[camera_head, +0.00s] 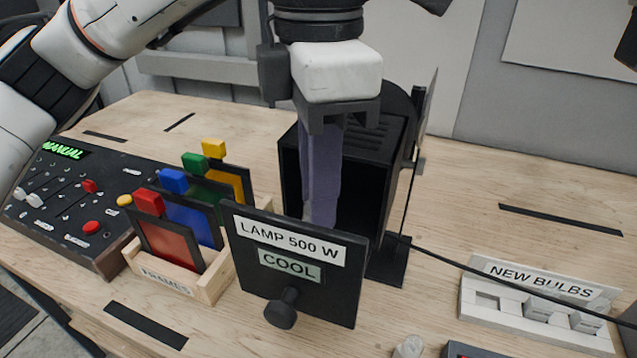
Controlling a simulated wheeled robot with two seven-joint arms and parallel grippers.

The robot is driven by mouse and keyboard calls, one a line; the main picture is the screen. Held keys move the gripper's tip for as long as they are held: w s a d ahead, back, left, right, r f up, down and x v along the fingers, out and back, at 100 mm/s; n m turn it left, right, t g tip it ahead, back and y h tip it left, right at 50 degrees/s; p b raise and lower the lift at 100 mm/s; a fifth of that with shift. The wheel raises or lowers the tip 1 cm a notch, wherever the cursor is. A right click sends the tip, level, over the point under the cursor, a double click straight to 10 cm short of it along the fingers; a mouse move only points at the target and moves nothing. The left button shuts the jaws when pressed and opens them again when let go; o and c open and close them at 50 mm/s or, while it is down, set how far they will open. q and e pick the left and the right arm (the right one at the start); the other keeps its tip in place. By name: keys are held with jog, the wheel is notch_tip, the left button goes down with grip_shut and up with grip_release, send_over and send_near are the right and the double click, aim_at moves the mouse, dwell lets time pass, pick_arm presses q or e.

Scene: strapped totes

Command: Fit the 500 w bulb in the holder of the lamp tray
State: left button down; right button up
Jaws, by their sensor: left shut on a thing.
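The lamp tray has a black front panel (294,265) labelled "LAMP 500 W" and "COOL", with a black knob (283,308). It stands in front of the open black lamp housing (373,190). My left gripper (321,205) comes down from above, with its purplish fingers between the panel and the housing. It is shut on a small pale thing, probably the bulb, mostly hidden by the fingers and the panel. The holder is hidden behind the panel. Another pale bulb-like thing (408,348) is cut off at the bottom edge.
A white "NEW BULBS" rack (480,312) stands at right; its left slot looks empty. A dark cable (450,263) crosses the table. A wooden frames box (214,283) with coloured frames and a control desk (75,205) stand at left. The back right table is mostly clear.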

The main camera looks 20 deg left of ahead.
pick_arm(q)
jog(key=shift+f+b, duration=0.35)
jog(key=shift+f, duration=0.2)
jog(key=c, duration=1.5)
grip_release()
jog(key=shift+r, duration=0.1)
notch_tip(320, 180, up, 10)
jog(key=shift+r+p, duration=0.1)
jog(key=shift+p, duration=0.95)
